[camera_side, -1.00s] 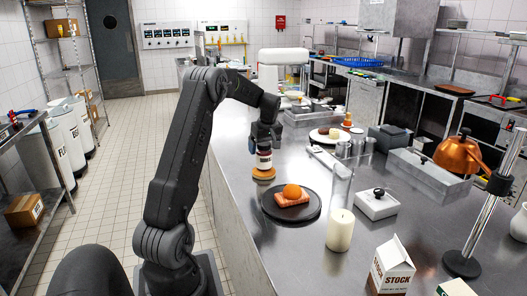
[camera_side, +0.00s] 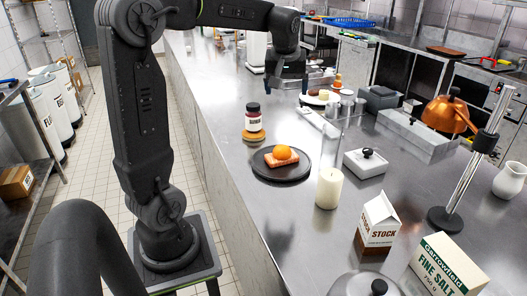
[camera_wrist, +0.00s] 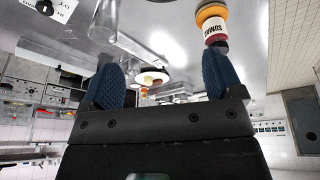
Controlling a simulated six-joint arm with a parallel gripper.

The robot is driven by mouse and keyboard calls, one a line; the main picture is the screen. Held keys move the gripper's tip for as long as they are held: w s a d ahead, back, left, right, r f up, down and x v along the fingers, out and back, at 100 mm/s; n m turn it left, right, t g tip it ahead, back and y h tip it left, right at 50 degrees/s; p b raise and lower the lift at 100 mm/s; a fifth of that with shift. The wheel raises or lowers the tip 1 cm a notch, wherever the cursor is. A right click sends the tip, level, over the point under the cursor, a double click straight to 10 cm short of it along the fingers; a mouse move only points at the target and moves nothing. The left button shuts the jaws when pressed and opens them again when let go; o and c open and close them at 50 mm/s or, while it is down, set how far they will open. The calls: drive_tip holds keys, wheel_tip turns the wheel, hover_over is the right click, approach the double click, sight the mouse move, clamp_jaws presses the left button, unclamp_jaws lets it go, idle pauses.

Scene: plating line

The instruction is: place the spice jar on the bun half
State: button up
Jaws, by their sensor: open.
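The spice jar (camera_side: 253,117), with a dark lid, white label and red contents, stands upright on the bun half (camera_side: 254,135), a flat orange-brown disc on the steel counter. In the wrist view, the jar (camera_wrist: 214,32) and bun half (camera_wrist: 211,11) appear upside down at the top right, beyond one finger. My gripper (camera_side: 286,88) is up and to the right of the jar, clear of it. In the wrist view, my gripper's blue fingers (camera_wrist: 163,78) are spread wide with nothing held between them.
A dark plate (camera_side: 283,176) with an orange ball on a pink slab is in front of the jar. Bare counter lies left of the plate.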

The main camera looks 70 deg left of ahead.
drive_tip(key=s+d+f+m+t+h, duration=0.1)
drive_tip(key=s+d+f+m, duration=0.1)
drive_tip(key=s+d+m, duration=0.4)
drive_tip(key=s+d+f+m+t+h, duration=0.2)
drive_tip(key=s+d+m, duration=0.4)
drive_tip(key=d, duration=1.1)
drive_tip(key=s, duration=0.3)
drive_tip(key=shift+s+f, duration=0.25)
drive_tip(key=shift+f, duration=0.05)
